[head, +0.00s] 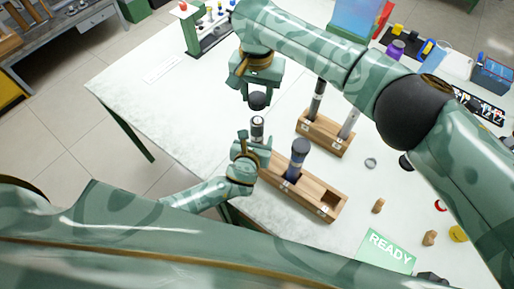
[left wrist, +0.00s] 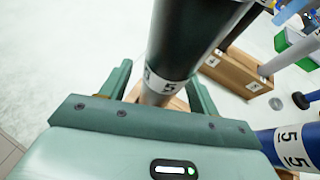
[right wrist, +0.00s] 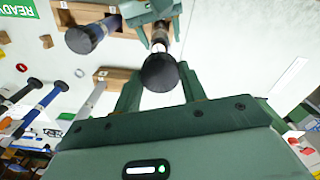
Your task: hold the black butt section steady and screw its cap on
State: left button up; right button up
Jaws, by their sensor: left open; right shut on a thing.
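The black butt section (head: 257,128) stands upright at the left end of the front wooden block, its pale top end showing. In the left wrist view it is a thick dark tube (left wrist: 185,45) with a white "5" label. My left gripper (head: 250,147) is open around it, with fingers on either side and a visible gap. My right gripper (head: 258,82) is shut on the round black cap (head: 257,101), held above the butt section with a small gap. The cap also shows in the right wrist view (right wrist: 160,73).
The front wooden block (head: 325,207) also holds a dark blue section (head: 299,150) and has an empty square socket at its right end. A second wooden block (head: 325,133) behind holds two rods. A green READY mat (head: 385,251) lies at right. Table left is clear.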

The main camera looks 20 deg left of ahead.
pick_arm(q)
grip_shut()
pick_arm(e)
send_over(257, 120)
jog(key=shift+f, duration=2.45)
jog(key=shift+f, duration=0.1)
jog(key=shift+f, duration=0.8)
pick_arm(q)
jog(key=shift+b, duration=0.5)
pick_arm(e)
jog(key=shift+f, duration=0.55)
